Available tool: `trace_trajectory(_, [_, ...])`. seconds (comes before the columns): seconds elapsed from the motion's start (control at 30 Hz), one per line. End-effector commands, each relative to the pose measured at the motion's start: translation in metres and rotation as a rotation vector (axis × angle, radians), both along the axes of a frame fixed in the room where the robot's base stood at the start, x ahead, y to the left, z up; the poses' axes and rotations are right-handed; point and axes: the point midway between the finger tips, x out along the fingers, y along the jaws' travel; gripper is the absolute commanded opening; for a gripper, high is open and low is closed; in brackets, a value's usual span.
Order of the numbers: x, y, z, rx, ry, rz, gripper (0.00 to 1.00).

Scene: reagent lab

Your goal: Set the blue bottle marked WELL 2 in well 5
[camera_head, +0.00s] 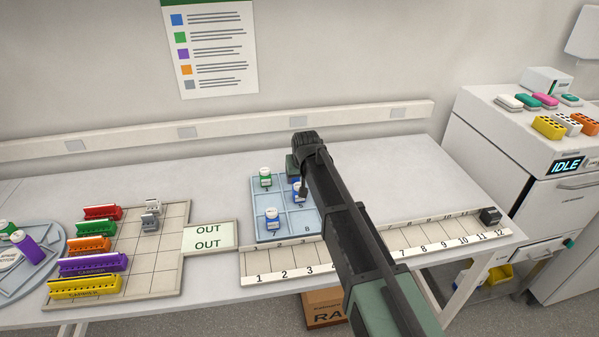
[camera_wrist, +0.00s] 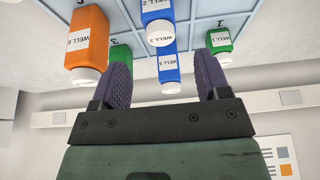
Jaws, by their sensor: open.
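A blue bottle (camera_wrist: 158,12) stands at the top middle of the upside-down wrist view; its label seems to read WELL 2. Another blue bottle (camera_wrist: 169,70) stands beyond it between my fingers as seen; its label number is hard to read. In the head view a blue bottle (camera_head: 297,191) stands by the printed 5 on the light-blue well tray (camera_head: 262,236), partly covered by my arm. My gripper (camera_wrist: 161,82) is open, with fingers apart and nothing visibly gripped. In the head view my arm hides the tray's right side.
Green WELL 1 bottle (camera_wrist: 220,42) and an orange bottle (camera_wrist: 86,45) flank the blue ones; another green bottle (camera_wrist: 120,53) is partly hidden. The numbered strip (camera_head: 262,280) lies in front, the OUT plate (camera_head: 209,243) to the left.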

Motion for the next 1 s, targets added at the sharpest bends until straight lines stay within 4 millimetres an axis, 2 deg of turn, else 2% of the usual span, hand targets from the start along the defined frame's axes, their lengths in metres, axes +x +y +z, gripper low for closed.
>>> trace_trajectory(0.03, [-0.006, -0.002, 0.023, 0.000, 0.000, 0.000, 0.69])
trace_trajectory(0.1, [-0.010, -0.003, 0.031, 0.000, 0.000, 0.000, 0.69])
trace_trajectory(0.4, [-0.013, -0.004, 0.030, -0.001, 0.000, 0.000, 0.69])
trace_trajectory(0.47, [-0.019, -0.011, 0.030, -0.003, 0.008, -0.007, 0.69])
trace_trajectory(0.57, [-0.061, -0.054, 0.027, -0.017, 0.058, -0.045, 0.69])
trace_trajectory(0.67, [-0.139, -0.121, 0.022, -0.037, 0.155, -0.114, 0.69])
trace_trajectory(0.7, [-0.174, -0.147, 0.020, -0.044, 0.199, -0.144, 0.69])
trace_trajectory(0.8, [-0.252, -0.193, 0.018, -0.052, 0.302, -0.208, 0.69])
trace_trajectory(0.9, [-0.300, -0.216, 0.017, -0.052, 0.370, -0.248, 0.69])
trace_trajectory(1.0, [-0.312, -0.222, 0.017, -0.052, 0.394, -0.259, 0.69])
